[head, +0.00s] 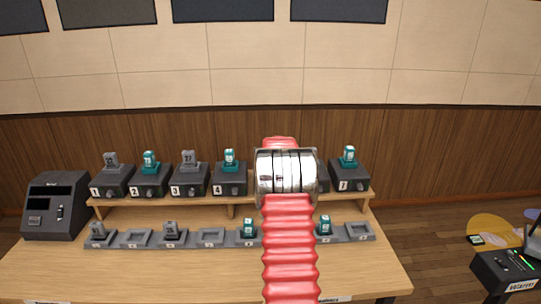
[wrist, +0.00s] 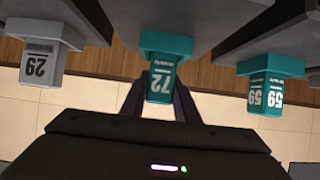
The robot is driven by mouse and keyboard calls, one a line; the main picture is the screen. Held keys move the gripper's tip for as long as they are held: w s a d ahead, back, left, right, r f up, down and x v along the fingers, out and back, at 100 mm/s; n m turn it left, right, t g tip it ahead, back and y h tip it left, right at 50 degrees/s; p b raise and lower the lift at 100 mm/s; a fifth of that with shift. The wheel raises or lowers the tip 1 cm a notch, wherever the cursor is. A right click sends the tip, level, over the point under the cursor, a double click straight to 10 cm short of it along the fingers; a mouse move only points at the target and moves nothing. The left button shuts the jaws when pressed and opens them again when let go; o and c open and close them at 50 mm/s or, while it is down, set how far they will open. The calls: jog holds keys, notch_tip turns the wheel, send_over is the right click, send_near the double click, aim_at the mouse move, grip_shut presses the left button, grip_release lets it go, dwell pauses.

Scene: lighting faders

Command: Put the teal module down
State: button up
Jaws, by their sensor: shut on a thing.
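In the wrist view, which is upside down, my gripper (wrist: 160,100) is shut on a teal module (wrist: 162,75) marked 72. Its wide teal base meets a dark box at the top of the picture; I cannot tell whether it is fully seated. A grey module (wrist: 40,65) marked 29 is to its left and another teal module (wrist: 265,90) marked 59 to its right, both apart from the jaws. In the head view my red arm and chrome wrist hide the gripper and the held module.
Numbered dark boxes (head: 188,182) line the raised wooden shelf, several bearing teal or grey modules. Below, a row of grey cradles (head: 210,239) holds some modules; some cradles are empty.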

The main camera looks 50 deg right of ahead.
jog(key=o, duration=1.1)
